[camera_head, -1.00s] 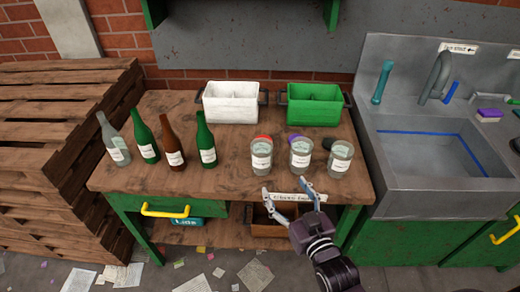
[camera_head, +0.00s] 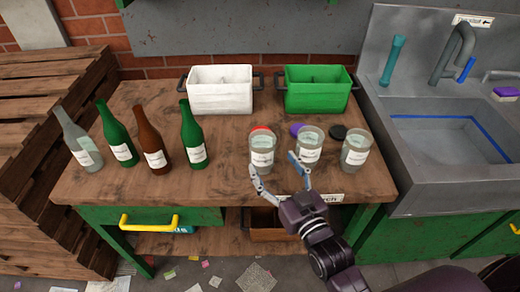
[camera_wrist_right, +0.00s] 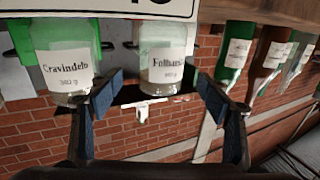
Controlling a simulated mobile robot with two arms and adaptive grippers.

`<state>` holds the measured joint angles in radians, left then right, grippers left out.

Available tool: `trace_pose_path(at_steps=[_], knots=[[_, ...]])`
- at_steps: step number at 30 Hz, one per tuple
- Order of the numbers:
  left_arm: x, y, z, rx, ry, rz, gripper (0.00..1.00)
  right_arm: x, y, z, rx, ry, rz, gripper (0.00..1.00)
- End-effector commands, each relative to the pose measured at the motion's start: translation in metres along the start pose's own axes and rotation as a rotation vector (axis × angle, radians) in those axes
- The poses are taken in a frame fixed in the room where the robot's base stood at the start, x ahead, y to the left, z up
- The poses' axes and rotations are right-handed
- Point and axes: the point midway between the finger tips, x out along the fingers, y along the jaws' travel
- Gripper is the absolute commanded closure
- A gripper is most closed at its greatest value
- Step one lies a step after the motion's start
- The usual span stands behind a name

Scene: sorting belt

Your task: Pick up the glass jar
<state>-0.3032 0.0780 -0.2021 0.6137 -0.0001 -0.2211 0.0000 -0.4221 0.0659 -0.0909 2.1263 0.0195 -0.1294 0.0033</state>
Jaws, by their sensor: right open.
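Three clear glass jars with white labels stand upright in a row near the front right of the table: a left jar (camera_head: 263,152), a middle jar (camera_head: 308,150) and a right jar (camera_head: 355,152). My right gripper (camera_head: 273,169) is open and empty at the table's front edge. Its fingertips point toward the left and middle jars. In the right wrist view, a labelled jar (camera_wrist_right: 167,62) lies between the open fingers (camera_wrist_right: 160,85), beyond the tips. Another jar (camera_wrist_right: 65,65), whose label seems to read "Cravindelo", is beside the left finger. Contact cannot be told. My left gripper is not in view.
Several bottles, including a brown one (camera_head: 153,145), stand on the left half of the wooden table (camera_head: 225,185). A white bin (camera_head: 220,98) and a green bin (camera_head: 318,97) stand behind. A purple lid (camera_head: 296,130) and black lid (camera_head: 338,132) lie behind the jars. A sink (camera_head: 440,140) adjoins right.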

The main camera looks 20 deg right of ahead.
Motion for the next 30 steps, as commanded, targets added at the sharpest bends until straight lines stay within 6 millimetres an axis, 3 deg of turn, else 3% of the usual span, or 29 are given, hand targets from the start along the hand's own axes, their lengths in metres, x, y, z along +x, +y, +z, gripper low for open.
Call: trace_pose_path(at_steps=[18, 27, 30], knots=[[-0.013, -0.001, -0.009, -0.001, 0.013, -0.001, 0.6, 0.069, -0.001, -0.007, 0.0, 0.001, 0.0, 0.29], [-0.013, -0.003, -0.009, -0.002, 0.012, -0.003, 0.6, 0.075, -0.002, -0.006, 0.0, 0.0, 0.0, 0.29], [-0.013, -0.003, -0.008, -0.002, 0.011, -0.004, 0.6, 0.074, -0.001, -0.006, 0.0, 0.0, 0.0, 0.38]])
